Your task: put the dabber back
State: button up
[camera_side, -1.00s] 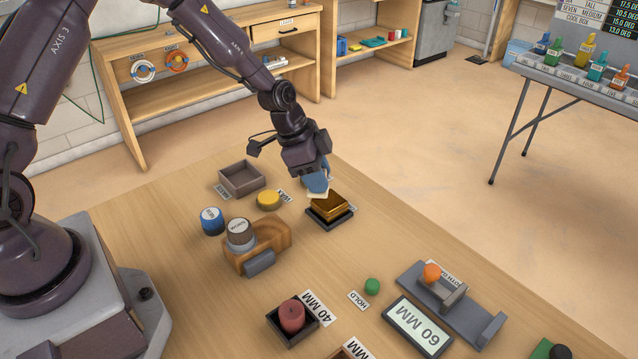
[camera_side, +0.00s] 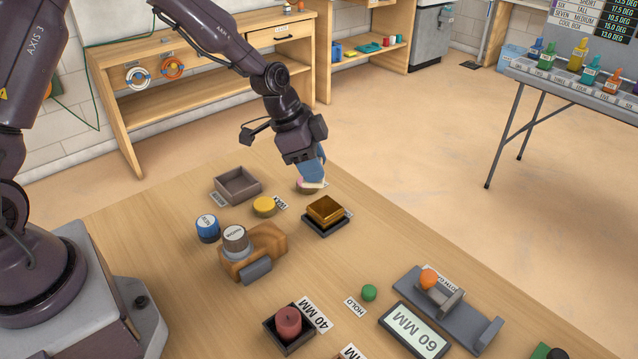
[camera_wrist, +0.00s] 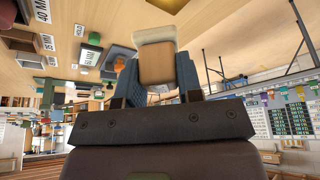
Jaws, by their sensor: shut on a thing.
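My gripper (camera_side: 312,172) is shut on the dabber (camera_wrist: 157,62), a tan block with a pale, cream end, gripped between blue fingers in the wrist view. In the side view only the dabber's pale and pinkish lower edge (camera_side: 313,184) shows below the fingers. It is over or beside a round brownish piece (camera_side: 302,188) on the table, partly hidden by the gripper; I cannot tell whether they touch.
An empty grey-brown tray (camera_side: 237,184) and a yellow disc (camera_side: 264,206) lie left of the gripper. A blue-capped jar (camera_side: 208,228) and a wooden holder (camera_side: 268,243) stand nearer. A candle (camera_side: 288,321) and a grey fixture (camera_side: 450,310) are at the front.

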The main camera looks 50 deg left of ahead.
jog(key=s+a+r+n+t+y, duration=0.1)
jog(key=s+a+n, duration=0.15)
jog(key=a, duration=0.55)
jog(key=s+a+n, duration=0.2)
jog(key=s+a, duration=0.2)
jog(key=a, duration=0.4)
jog(key=w+a+f, duration=0.1)
jog(key=w+f, duration=0.2)
jog(key=w, duration=0.1)
jog(key=w+a+f, duration=0.2)
jog(key=w+f, duration=0.1)
jog(key=w, duration=0.1)
jog(key=w+a+f, duration=0.1)
jog(key=w+f, duration=0.2)
jog(key=w, duration=0.1)
jog(key=shift+w+a+f, duration=0.15)
jog(key=shift+w, duration=0.1)
jog(key=shift+w+f, duration=0.15)
jog(key=shift+f, duration=0.05)
jog(key=shift+w+a+f, duration=0.15)
jog(key=shift+f, duration=1.5)
